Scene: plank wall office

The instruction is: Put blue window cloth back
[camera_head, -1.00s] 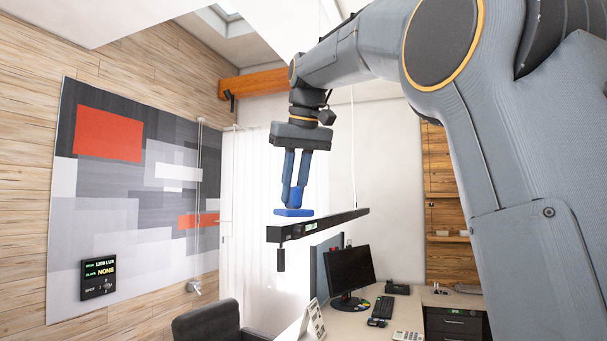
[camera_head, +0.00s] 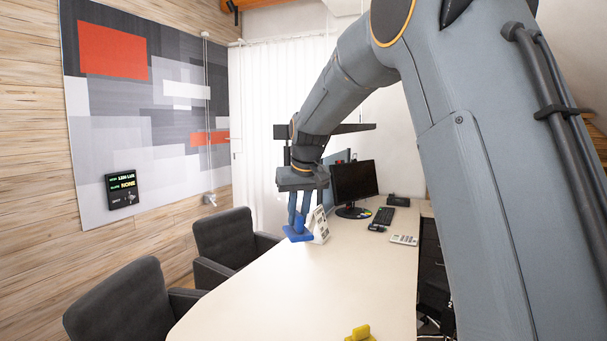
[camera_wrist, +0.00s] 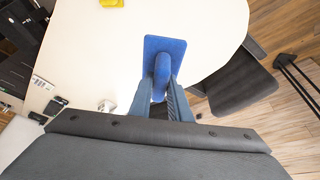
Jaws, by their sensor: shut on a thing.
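My gripper (camera_head: 299,213) is shut on the blue window cloth (camera_head: 296,235), a flat blue pad with a raised blue handle. The fingers close on the handle and the pad hangs below them. In the wrist view the cloth (camera_wrist: 163,48) shows between the fingertips (camera_wrist: 160,90), over the white table. In the head view it is near the table's left edge, just left of a white stand-up card. Whether it touches the table cannot be told.
The white table (camera_head: 270,290) is mostly clear in front. A yellow object (camera_head: 360,333) lies at its near edge. Dark chairs (camera_head: 226,240) line the left side. A wall display (camera_head: 122,190) hangs left.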

